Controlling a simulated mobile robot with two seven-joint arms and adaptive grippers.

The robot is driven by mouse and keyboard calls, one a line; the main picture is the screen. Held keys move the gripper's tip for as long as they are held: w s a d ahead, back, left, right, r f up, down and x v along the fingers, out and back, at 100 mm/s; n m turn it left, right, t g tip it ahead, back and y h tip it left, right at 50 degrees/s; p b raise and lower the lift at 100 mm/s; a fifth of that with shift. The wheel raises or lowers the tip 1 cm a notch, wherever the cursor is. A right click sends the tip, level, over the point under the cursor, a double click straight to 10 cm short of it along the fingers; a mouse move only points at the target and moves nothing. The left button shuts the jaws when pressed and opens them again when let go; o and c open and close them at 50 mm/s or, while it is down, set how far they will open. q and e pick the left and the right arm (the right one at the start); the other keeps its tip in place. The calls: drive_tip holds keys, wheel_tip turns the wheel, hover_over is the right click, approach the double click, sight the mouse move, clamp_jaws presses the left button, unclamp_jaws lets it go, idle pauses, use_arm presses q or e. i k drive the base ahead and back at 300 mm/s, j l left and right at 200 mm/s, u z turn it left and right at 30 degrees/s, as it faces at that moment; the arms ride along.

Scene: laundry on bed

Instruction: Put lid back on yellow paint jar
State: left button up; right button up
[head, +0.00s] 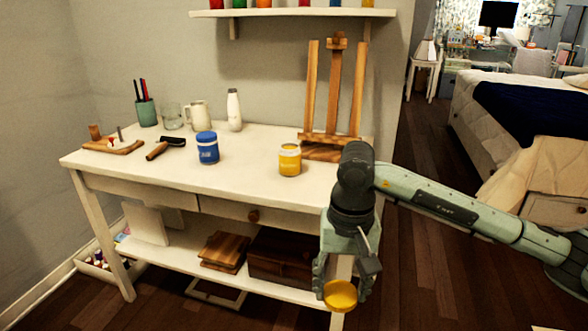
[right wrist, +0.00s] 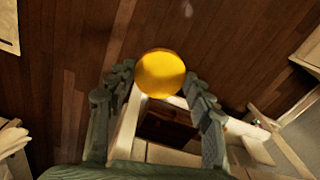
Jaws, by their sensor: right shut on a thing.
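The yellow paint jar (head: 290,160) stands upright on the white table, right of the blue jar. Its top looks pale, with no yellow lid on it. My right gripper (head: 341,288) is shut on a round yellow lid (head: 340,295) and holds it in front of the table's right front corner, below the tabletop and apart from the jar. In the right wrist view the lid (right wrist: 160,74) sits between the two fingertips, over the floor and the table's lower shelf. My left gripper is not in view.
The white table (head: 240,180) also carries a blue jar (head: 207,147), an easel (head: 335,95), a brush (head: 165,147), a mug (head: 196,116) and a white bottle (head: 234,110). The tabletop's front middle is clear. A wooden box (head: 283,258) sits on the lower shelf.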

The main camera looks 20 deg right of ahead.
sight(289, 153)
drive_tip(key=i+j, duration=0.1)
drive_tip(key=i+l+u, duration=0.25)
drive_tip(key=l, duration=0.15)
drive_tip(key=l+u, duration=0.25)
drive_tip(key=k+l+z, duration=0.1)
drive_tip(key=l+z, duration=0.15)
drive_tip(key=i+l, duration=0.1)
drive_tip(key=l, duration=0.7)
drive_tip(key=l+u, duration=0.25)
drive_tip(key=l, duration=0.4)
drive_tip(key=l+u, duration=0.3)
drive_tip(key=l, duration=0.35)
drive_tip(key=l+u, duration=0.25)
drive_tip(key=l, duration=0.4)
drive_tip(key=k+l+u, duration=0.15)
drive_tip(key=l+u, duration=0.15)
drive_tip(key=l, duration=0.35)
